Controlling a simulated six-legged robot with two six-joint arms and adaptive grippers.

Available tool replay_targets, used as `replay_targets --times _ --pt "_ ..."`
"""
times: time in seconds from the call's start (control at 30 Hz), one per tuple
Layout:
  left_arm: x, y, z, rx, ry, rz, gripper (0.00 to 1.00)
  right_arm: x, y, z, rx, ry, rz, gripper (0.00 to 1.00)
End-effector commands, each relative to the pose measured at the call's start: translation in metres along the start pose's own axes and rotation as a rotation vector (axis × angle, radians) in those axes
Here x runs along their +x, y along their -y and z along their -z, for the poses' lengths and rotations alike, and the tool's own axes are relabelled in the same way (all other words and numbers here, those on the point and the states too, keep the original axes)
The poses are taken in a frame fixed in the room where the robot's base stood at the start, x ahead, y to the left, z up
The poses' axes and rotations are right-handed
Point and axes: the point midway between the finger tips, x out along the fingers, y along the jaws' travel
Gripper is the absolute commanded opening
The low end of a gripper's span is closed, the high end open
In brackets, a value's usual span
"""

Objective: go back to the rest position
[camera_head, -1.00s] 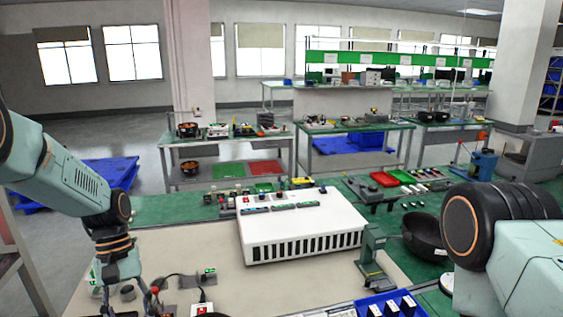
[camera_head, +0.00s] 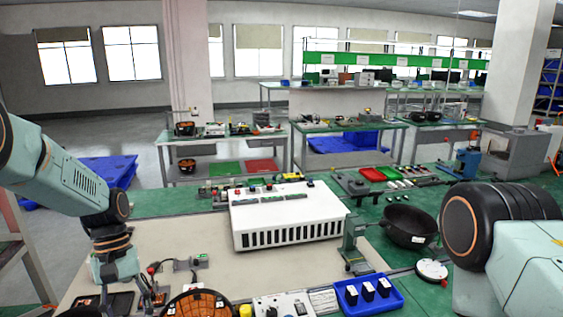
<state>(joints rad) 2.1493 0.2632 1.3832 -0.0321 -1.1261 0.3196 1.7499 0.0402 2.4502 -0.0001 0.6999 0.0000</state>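My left arm hangs down at the left of the head view. A white slotted box (camera_head: 290,235), with small modules on top, stands at the back of the beige mat (camera_head: 205,240). Neither arm visibly touches it.
A blue tray (camera_head: 350,303) with black modules lies at the front, beside a white switch panel (camera_head: 284,306). A green stand (camera_head: 354,245), a black bowl (camera_head: 408,226) and a round white device (camera_head: 432,270) are on the right. A round orange-rimmed thing (camera_head: 198,303) is at the bottom.

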Motion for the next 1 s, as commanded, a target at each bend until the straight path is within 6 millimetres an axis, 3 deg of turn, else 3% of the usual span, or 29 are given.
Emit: replay_targets --times 0.07,0.47,0.57,0.77,1.0 --pt "0.000 0.000 0.001 0.000 0.001 0.000 0.50 0.000 0.000 0.000 0.000 -0.001 0.000 0.40" --pt "0.124 -0.001 0.012 0.067 -0.060 0.015 0.50 0.044 0.000 0.000 0.000 0.000 0.000 0.40" --pt "0.165 0.001 0.011 0.091 -0.082 0.020 0.50 0.059 0.000 0.000 0.000 -0.001 0.000 0.40" --pt "0.271 0.011 -0.002 0.161 -0.142 0.034 0.50 0.100 -0.001 0.000 0.000 -0.001 0.000 0.40" --pt "0.385 0.035 -0.035 0.260 -0.224 0.052 0.50 0.151 -0.001 0.000 0.000 0.000 0.000 0.40"
